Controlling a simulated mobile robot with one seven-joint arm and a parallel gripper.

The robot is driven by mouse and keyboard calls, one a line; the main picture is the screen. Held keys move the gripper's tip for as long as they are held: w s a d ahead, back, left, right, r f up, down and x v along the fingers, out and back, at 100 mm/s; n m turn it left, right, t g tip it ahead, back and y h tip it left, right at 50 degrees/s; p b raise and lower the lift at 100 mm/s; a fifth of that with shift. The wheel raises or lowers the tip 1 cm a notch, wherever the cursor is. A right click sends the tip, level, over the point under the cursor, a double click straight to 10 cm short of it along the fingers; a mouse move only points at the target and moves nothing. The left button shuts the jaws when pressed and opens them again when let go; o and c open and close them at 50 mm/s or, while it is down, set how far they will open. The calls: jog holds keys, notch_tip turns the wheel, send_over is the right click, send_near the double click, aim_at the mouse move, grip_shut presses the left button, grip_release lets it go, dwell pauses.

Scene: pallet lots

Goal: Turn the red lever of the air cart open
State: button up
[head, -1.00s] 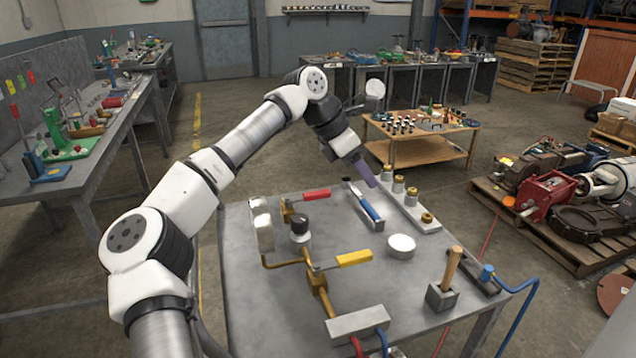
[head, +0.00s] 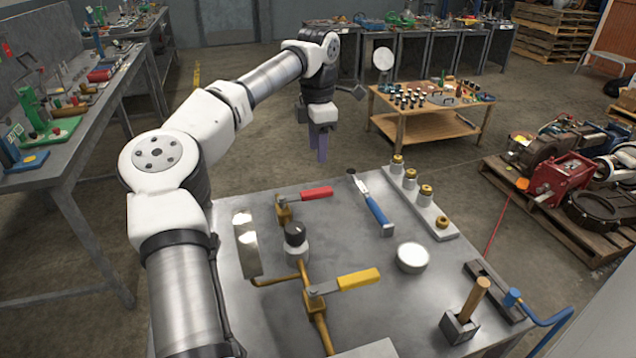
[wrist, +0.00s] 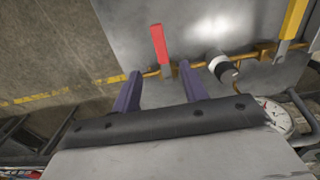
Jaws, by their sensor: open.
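The red lever (head: 316,193) sits on a brass valve at the back left of the grey metal table. Its handle points right in the head view, and it shows in the wrist view as a red bar (wrist: 159,45). My gripper (head: 320,157) points down, apart from the lever, above and behind it near the table's back edge. In the wrist view its two purple fingers (wrist: 160,68) are spread with nothing held between them. The lever's base and brass pipe appear beyond the gap between the fingers.
A yellow lever (head: 358,279) and a black-topped knob (head: 296,236) stand on the same brass piping. A gauge (wrist: 272,115) is close to the right finger in the wrist view. A blue-handled tool (head: 375,208) and a white round lid (head: 412,257) lie to the right.

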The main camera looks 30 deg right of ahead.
aim_at(318, 191)
notch_tip(318, 191, down, 12)
jog(key=shift+r+p, duration=0.2)
jog(key=shift+p, duration=0.45)
jog(key=shift+c, duration=0.3)
grip_shut()
